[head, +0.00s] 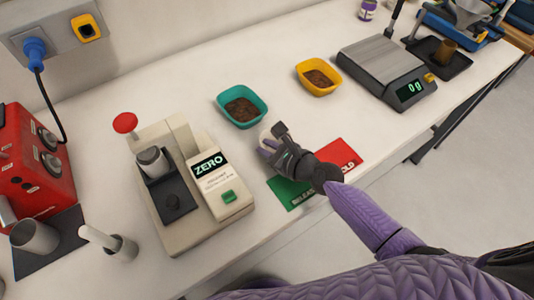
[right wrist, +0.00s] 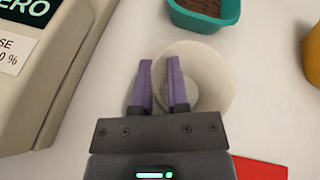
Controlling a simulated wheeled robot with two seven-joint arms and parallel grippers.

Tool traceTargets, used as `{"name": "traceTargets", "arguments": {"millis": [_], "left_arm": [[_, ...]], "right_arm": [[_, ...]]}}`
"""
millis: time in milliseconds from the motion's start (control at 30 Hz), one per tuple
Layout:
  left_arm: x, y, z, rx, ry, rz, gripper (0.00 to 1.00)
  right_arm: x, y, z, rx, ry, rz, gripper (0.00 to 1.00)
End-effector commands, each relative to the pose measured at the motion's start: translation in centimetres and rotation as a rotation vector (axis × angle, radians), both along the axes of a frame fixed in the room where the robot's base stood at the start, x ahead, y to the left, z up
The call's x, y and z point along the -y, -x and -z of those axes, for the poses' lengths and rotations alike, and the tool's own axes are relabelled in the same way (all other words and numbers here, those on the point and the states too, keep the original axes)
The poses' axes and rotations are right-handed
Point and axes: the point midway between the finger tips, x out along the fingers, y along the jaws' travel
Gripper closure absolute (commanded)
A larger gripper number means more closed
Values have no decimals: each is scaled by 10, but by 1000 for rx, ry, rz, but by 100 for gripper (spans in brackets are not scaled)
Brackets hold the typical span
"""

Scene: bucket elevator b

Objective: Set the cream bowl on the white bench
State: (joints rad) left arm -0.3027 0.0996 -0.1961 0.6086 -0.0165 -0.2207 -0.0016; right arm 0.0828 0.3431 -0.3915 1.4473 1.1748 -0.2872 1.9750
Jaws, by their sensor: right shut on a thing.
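The cream bowl (right wrist: 222,78) is round and pale, with its open top toward the right wrist camera. In the head view only a small part of it (head: 265,135) shows behind my right gripper (head: 276,140). The right gripper's purple fingers (right wrist: 161,85) are closed on the bowl's left rim, one finger inside and one outside. The bowl is over the white bench (head: 170,82), between the teal tray and the green-and-red mat. I cannot tell whether its base touches the bench. My left gripper is not in view.
A teal tray (head: 261,117) and a yellow tray (head: 301,85) hold brown material behind. A beige ZERO machine (head: 231,205) stands left, and a scale (head: 372,65) at the right. A green-and-red mat (head: 290,194) lies in front. White bench is bare between them.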

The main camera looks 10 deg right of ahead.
Motion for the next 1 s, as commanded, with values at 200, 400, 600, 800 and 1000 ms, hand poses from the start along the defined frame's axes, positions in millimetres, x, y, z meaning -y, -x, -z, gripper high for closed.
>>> {"name": "traceTargets", "arguments": {"millis": [200, 400, 600, 800, 1000], "left_arm": [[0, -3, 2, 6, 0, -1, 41], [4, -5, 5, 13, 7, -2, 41], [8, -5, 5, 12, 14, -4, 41], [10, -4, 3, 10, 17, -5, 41], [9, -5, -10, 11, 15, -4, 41]], "right_arm": [[0, 0, 3, 1, 0, 1, 100], [0, 0, 6, 1, -1, 0, 66], [0, 0, 6, 1, 0, 1, 45], [0, 0, 3, 2, 0, 0, 45], [14, 24, -11, 0, 0, 0, 45]]}}
